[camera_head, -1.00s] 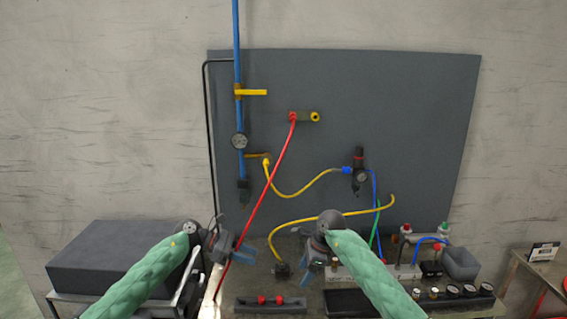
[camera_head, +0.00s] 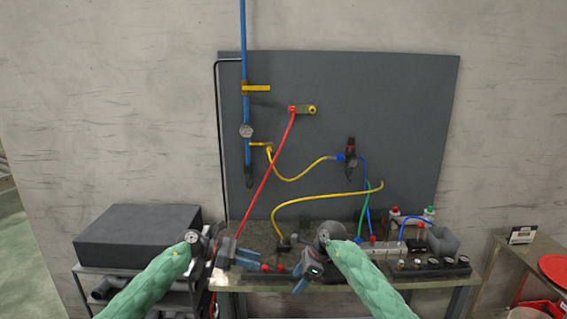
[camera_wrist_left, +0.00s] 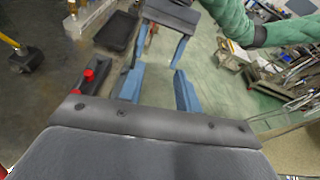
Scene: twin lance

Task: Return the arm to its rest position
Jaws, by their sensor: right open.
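My left gripper (camera_head: 236,256) is at the front edge of the workbench, left of centre; its blue fingers stand apart with nothing between them in the left wrist view (camera_wrist_left: 158,88). My right gripper (camera_head: 304,280) is to its right, in front of the bench, pointing down and inward. It also shows at the top of the left wrist view (camera_wrist_left: 164,48), with its two blue fingers apart and empty. Both green-sleeved arms are mine, bent in from the lower corners.
The workbench carries a dark rack with red knobs (camera_head: 265,268), a row of dark fittings (camera_head: 432,266) and a grey bin (camera_head: 443,240). Behind is a dark panel (camera_head: 400,110) with a red hose (camera_head: 268,175) and yellow hoses. A black box (camera_head: 137,236) stands left; a side table (camera_head: 520,262) stands right.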

